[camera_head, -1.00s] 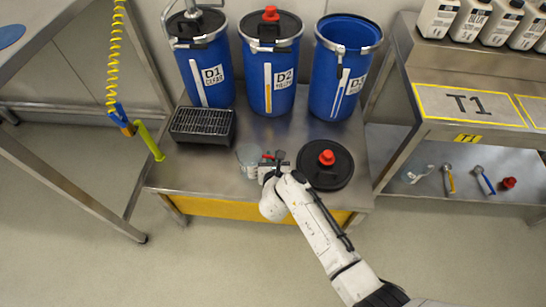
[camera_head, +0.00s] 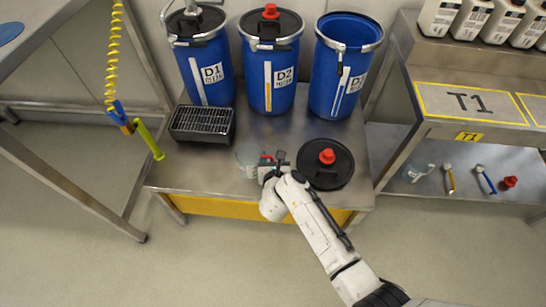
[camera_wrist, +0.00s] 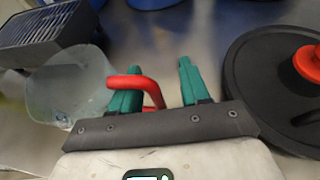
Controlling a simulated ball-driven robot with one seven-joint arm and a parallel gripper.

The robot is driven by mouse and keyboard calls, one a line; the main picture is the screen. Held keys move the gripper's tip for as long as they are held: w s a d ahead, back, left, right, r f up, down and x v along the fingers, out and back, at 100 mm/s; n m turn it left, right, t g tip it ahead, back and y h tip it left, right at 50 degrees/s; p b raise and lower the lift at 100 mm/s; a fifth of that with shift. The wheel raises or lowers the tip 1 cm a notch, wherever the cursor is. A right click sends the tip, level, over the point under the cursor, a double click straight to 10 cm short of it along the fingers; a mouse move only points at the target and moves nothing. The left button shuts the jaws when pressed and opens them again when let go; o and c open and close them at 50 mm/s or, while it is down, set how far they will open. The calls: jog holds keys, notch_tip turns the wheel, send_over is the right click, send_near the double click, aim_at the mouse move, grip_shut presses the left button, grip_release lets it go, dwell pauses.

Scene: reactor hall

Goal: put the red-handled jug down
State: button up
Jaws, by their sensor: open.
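The jug (camera_head: 248,160) is clear and pale, low over the front middle of the steel bench (camera_head: 215,165), apparently resting on it. In the wrist view the jug (camera_wrist: 68,88) is at the left, its red handle (camera_wrist: 150,86) reaching toward my fingers. My gripper (camera_wrist: 157,75) is open, with its two teal fingers apart. The handle crosses the left finger and its end lies in the gap, clear of the right finger. In the head view my gripper (camera_head: 272,162) is just right of the jug, and my wrist hides part of it.
A black lid (camera_head: 326,176) with a red cap lies close right of my gripper. A black grated tray (camera_head: 202,125) is behind left. Blue drums D1 (camera_head: 207,72), D2 (camera_head: 271,75) and an open one (camera_head: 340,75) line the back. The T1 table (camera_head: 470,102) stands right.

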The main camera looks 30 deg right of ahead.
jog(key=p+v, duration=0.3)
jog(key=v, duration=0.7)
jog(key=shift+s+r, duration=0.2)
jog(key=shift+s, duration=0.1)
